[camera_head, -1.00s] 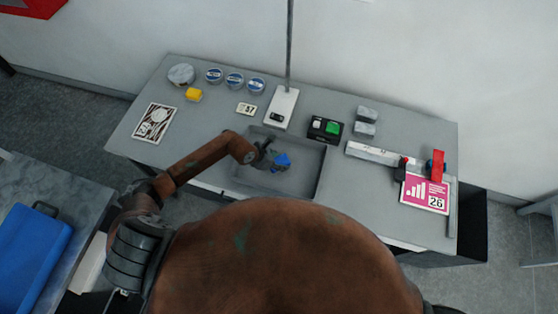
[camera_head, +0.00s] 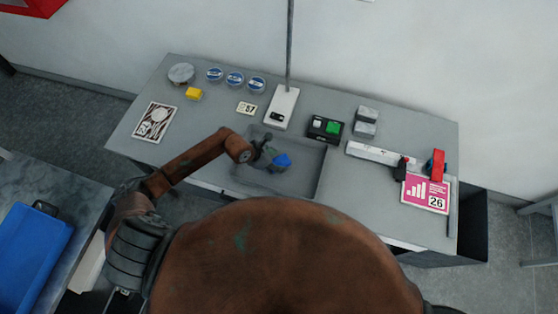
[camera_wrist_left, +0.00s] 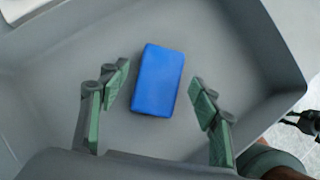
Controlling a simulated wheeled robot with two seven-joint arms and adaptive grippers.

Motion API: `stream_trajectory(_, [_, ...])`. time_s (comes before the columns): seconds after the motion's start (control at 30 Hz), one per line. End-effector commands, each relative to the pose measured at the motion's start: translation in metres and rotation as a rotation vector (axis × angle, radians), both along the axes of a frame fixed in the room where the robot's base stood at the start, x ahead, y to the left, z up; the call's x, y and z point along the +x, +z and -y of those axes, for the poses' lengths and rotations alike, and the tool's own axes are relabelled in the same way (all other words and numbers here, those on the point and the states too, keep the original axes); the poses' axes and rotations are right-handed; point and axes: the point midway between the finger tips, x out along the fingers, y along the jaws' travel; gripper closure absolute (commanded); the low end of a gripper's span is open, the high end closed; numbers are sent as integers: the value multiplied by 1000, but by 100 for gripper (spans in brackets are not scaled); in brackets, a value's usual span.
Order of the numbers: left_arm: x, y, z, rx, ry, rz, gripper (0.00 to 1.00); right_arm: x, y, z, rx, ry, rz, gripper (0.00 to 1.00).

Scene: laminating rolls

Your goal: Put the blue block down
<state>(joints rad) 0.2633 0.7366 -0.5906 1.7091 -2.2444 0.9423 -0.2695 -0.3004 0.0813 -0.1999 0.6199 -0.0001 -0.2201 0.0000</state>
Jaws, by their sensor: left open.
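The blue block (camera_head: 282,160) lies in the grey tray (camera_head: 317,172) set in the table. In the left wrist view the blue block (camera_wrist_left: 158,80) lies on the bare floor of the tray (camera_wrist_left: 225,70), with clear gaps to both fingers. My left gripper (camera_head: 268,153) reaches into the tray from the left. In the left wrist view its two green-padded fingers (camera_wrist_left: 160,95) stand apart on either side of the block's near end, open and holding nothing.
A yellow block (camera_head: 194,94) and several round tins (camera_head: 235,80) are at the back left.

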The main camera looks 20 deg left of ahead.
Motion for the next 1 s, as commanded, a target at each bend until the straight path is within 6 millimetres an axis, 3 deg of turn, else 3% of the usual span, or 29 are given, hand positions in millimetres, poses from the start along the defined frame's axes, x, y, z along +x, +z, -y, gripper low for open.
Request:
stream_trajectory(0.2, [-18, 38, -20, 4, -1, 1, 43, 0, -6, -1, 1, -1, 0, 78])
stream_trajectory(0.43, [-31, 70, -34, 3, -1, 1, 43, 0, -10, -3, 3, -2, 0, 78])
stream_trajectory(0.6, [-36, 79, -38, 2, 0, 0, 43, 0, -11, -3, 3, -1, 0, 78])
stream_trajectory(1.0, [-36, 80, -38, 0, 0, 0, 43, 1, -11, -3, 3, -1, 1, 78])
